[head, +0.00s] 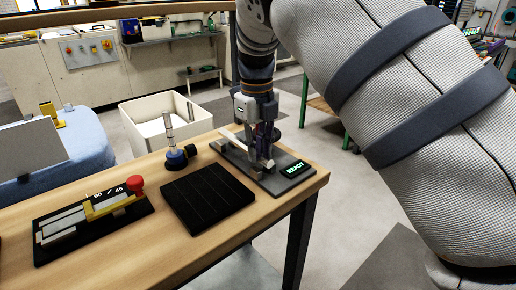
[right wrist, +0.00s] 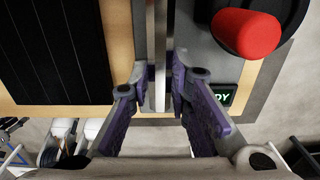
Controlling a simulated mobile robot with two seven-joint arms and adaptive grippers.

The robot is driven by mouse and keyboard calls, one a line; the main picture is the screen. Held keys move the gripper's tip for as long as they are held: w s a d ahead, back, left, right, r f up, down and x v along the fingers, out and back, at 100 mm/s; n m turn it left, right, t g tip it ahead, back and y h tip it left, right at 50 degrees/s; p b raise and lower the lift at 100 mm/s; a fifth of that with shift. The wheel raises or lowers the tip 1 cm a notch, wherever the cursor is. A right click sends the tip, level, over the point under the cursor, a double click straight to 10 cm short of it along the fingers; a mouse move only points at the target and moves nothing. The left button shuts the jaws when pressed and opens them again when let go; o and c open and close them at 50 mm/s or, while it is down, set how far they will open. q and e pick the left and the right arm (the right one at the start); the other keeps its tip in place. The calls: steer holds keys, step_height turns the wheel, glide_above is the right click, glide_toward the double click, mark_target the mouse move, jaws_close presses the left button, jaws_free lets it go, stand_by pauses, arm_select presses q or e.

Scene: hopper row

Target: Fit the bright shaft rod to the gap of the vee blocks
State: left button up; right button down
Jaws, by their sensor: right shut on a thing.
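My right gripper (head: 260,158) is down over a dark grey fixture plate (head: 291,181) at the table's right end. In the right wrist view its purple-padded fingers (right wrist: 158,80) are shut on the bright shaft rod (right wrist: 160,45), which runs away from the camera between them. In the head view a pale bar-like part (head: 228,138) shows left of the gripper along the plate. The gripper hides most of the rod and the vee blocks, so I cannot tell whether the rod sits in their gap. My left gripper is not in view.
A green READY display (head: 297,169) is on the plate. A red knob (right wrist: 245,33) stands close right of the fingers in the wrist view. A black ribbed mat (head: 209,200), a blue-based post (head: 175,160) and a yellow-barred fixture (head: 115,205) are to the left.

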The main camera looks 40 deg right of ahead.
steer(key=shift+f, duration=0.1)
steer(key=shift+f, duration=0.45)
steer(key=c, duration=1.4)
jaws_free()
steer(key=shift+f, duration=0.1)
steer(key=shift+r, duration=1.6)
